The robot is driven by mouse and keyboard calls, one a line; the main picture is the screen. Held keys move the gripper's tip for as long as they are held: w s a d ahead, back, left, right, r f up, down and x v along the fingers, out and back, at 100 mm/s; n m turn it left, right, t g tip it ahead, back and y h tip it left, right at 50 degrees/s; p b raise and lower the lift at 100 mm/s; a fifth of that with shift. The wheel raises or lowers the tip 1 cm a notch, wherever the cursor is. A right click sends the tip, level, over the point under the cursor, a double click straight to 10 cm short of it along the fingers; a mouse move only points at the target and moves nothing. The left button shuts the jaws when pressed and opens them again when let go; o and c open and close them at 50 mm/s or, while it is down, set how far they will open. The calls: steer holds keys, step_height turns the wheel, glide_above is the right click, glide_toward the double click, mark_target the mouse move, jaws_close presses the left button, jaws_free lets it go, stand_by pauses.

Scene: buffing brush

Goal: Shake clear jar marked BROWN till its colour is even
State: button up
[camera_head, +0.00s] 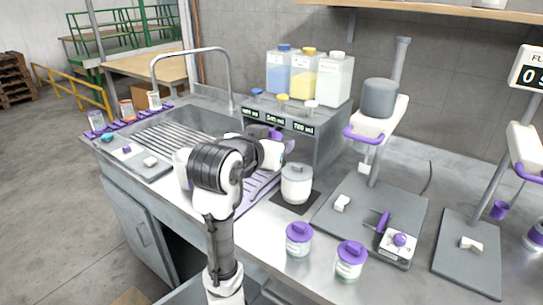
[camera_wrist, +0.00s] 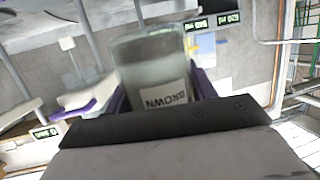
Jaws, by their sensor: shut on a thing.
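The clear jar marked BROWN (camera_wrist: 155,62) fills the middle of the wrist view. Its white label reads BROWN upside down, and the contents look dull grey-green; I cannot tell whether the colour is even. My gripper (camera_wrist: 160,88) is shut on the jar, with a purple finger on either side of it. The jar looks tilted in the wrist view. In the head view my gripper (camera_head: 278,140) is raised in front of the dispenser, and my own arm largely hides the jar there.
Two purple-lidded jars (camera_head: 299,240) (camera_head: 350,260) stand at the counter's front. A white lidded pot (camera_head: 296,184) is right of my arm. The dispenser (camera_head: 320,135) with three bottles stands behind. A mixer stand (camera_head: 375,205) is right; the sink (camera_head: 195,128) and tall tap (camera_head: 229,75) are left.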

step_height(320, 180, up, 6)
steer(key=p, duration=0.5)
steer(key=shift+r+p, duration=0.25)
steer(key=shift+p, duration=0.05)
steer(key=shift+f, duration=0.1)
step_height(320, 180, up, 6)
steer(key=shift+f, duration=3.2)
steer(key=shift+r, duration=0.25)
